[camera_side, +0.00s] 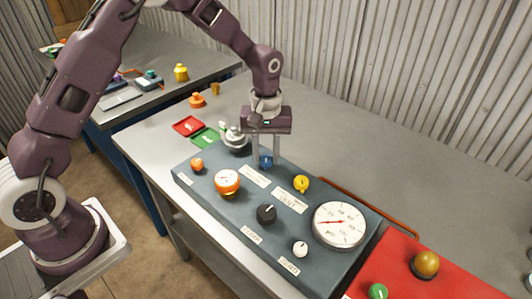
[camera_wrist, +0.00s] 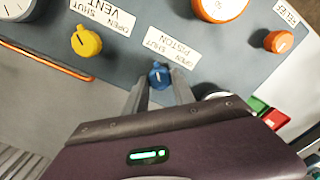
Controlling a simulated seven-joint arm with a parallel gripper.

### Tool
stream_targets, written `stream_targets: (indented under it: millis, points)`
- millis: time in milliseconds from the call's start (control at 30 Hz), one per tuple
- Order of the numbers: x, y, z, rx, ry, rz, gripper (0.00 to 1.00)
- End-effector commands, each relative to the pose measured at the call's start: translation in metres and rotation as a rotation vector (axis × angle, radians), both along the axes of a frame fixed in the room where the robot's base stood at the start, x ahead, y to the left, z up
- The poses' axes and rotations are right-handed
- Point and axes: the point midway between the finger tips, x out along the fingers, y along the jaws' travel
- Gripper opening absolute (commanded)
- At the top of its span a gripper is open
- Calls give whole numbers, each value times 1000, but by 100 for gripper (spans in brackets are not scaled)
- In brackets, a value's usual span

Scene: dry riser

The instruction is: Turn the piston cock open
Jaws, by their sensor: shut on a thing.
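The piston cock is a small blue knob (camera_wrist: 159,75) on the grey-blue panel, beside a white label reading PISTON with OPEN and SHUT (camera_wrist: 169,47). It also shows in the side view (camera_side: 266,162) near the panel's back edge. My gripper (camera_side: 265,158) reaches down over it from above. In the wrist view its two fingers (camera_wrist: 160,86) stand on either side of the blue knob and are shut on it. A pale mark shows on the knob's top; its exact pointing against the label is hard to read.
A yellow knob (camera_side: 301,184) marked VENT stands close by. An orange gauge (camera_side: 227,181), black knob (camera_side: 266,213), white knob (camera_side: 300,249) and large white dial (camera_side: 339,224) share the panel. A metal fitting (camera_side: 235,139) stands near my gripper.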

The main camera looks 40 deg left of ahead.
Motion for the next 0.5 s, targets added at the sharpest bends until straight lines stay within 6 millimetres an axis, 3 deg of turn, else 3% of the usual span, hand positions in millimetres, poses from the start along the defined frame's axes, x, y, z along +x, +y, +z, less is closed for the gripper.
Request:
stream_targets:
  millis: [500]
  points:
    - [0,-1,1,-1,1,-446,0]
